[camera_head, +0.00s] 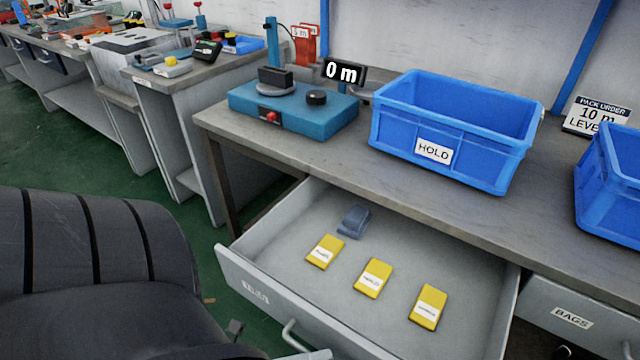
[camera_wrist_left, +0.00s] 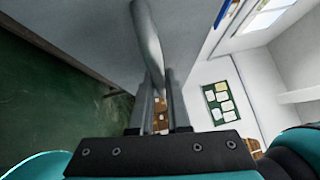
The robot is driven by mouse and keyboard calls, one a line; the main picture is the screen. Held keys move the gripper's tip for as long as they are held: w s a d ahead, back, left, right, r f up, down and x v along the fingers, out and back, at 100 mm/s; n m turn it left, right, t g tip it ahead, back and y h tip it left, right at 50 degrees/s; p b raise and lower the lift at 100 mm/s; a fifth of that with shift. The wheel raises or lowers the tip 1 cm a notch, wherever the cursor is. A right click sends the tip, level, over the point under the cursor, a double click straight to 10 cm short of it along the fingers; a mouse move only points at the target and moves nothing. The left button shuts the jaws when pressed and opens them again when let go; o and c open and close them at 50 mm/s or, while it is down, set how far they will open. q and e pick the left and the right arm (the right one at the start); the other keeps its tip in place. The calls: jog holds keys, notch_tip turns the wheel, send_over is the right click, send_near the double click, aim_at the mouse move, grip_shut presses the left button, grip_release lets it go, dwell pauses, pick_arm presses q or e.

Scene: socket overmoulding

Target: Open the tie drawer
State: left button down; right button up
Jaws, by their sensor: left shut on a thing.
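The tie drawer (camera_head: 245,290) stands pulled out from under the bench in the head view, its inside showing. Its front carries a small label that I cannot read clearly. Inside lie yellow packs (camera_head: 372,278) with white labels and a blue-grey piece (camera_head: 354,221). The drawer's bar handle (camera_head: 290,336) shows at the lower edge and also in the left wrist view (camera_wrist_left: 148,40). My left gripper (camera_wrist_left: 160,88) is shut on this handle. The black arm at the left of the head view hides the floor there. My right gripper is not seen.
On the bench stand a teal device (camera_head: 330,118) with a "0 m" display (camera_head: 344,73), a blue HOLD crate (camera_head: 400,135) and another blue crate (camera_head: 610,205). A BAGS drawer (camera_head: 590,325) sits shut at the right. Green floor (camera_head: 70,150) lies at the left.

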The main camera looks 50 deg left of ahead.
pick_arm(q)
jog(key=c, duration=0.9)
grip_release()
jog(key=shift+b+v, duration=1.1)
jog(key=shift+v, duration=6.55)
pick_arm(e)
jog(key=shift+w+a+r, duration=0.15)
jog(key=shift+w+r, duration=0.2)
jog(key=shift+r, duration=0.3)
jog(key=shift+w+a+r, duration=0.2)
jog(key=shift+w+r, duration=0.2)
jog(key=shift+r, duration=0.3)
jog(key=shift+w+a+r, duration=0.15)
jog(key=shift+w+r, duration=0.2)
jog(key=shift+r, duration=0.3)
pick_arm(q)
jog(key=shift+f, duration=0.15)
